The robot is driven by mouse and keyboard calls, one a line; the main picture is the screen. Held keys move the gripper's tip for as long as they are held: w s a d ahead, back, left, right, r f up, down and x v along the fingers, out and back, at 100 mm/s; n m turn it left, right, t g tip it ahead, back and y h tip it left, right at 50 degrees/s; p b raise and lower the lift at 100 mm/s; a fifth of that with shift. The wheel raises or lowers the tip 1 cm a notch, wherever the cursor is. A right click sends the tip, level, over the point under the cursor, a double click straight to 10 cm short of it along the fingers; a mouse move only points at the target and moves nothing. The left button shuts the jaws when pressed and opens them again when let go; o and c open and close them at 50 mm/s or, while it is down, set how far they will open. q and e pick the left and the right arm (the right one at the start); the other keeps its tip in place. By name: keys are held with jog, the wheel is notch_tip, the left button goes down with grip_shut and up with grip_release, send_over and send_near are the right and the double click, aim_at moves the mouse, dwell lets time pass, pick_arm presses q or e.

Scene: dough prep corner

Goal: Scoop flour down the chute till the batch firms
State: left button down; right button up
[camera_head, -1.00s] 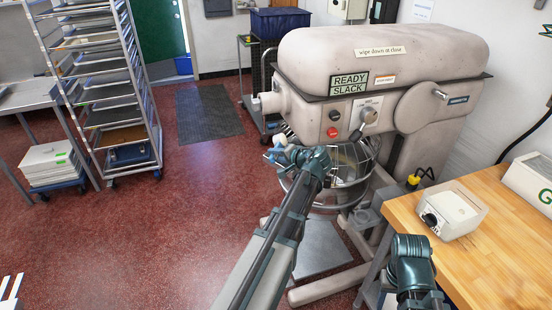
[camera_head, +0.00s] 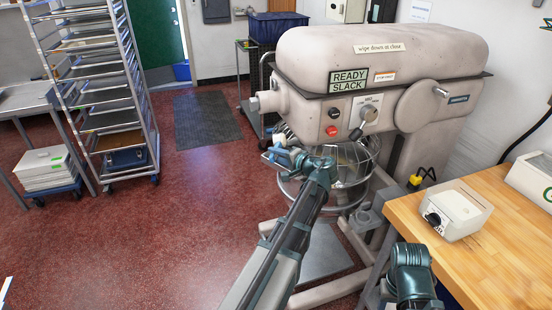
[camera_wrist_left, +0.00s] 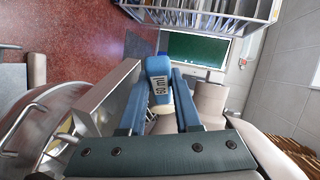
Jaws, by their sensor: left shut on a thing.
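The mixer (camera_head: 385,48) stands at the centre right; its panel label (camera_head: 348,81) reads READY and SLACK. My left gripper (camera_head: 277,157) is at the bowl's left front side. In the left wrist view it is shut on a blue handle (camera_wrist_left: 158,68) marked 50 ml, apparently the scoop's. The scoop's cup and any flour in it are hidden. A slanted steel piece (camera_wrist_left: 108,97), perhaps the chute, lies just left of the handle. My right gripper's fingers are out of view.
A wooden table (camera_head: 490,262) at right bears a white box with a dial (camera_head: 458,212). A tall tray rack (camera_head: 105,90) stands at left, beside stacked white boxes (camera_head: 50,178). A dark mat (camera_head: 206,118) lies behind. The red floor (camera_head: 165,230) at left is open.

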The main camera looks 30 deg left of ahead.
pick_arm(q)
jog(key=shift+w+d+f+m+t+y+b, duration=0.15)
jog(key=shift+m+y+b, duration=0.45)
jog(key=shift+b, duration=1.05)
jog(key=shift+s+d+f+m+t+y+b, duration=0.1)
jog(key=shift+d+f+m+t+y+b, duration=0.2)
jog(key=shift+y+b, duration=1)
jog(key=shift+w+d+f+m+t+y+b, duration=0.15)
jog(key=shift+m+y+b, duration=0.3)
jog(key=shift+b, duration=1.5)
jog(key=shift+r, duration=0.15)
notch_tip(320, 180, up, 2)
jog(key=n+h+p, duration=0.1)
jog(key=h+p, duration=0.1)
jog(key=p, duration=0.3)
jog(key=n+g+h+p, duration=0.1)
jog(key=h+p, duration=0.1)
jog(key=p, duration=0.3)
jog(key=shift+n, duration=0.25)
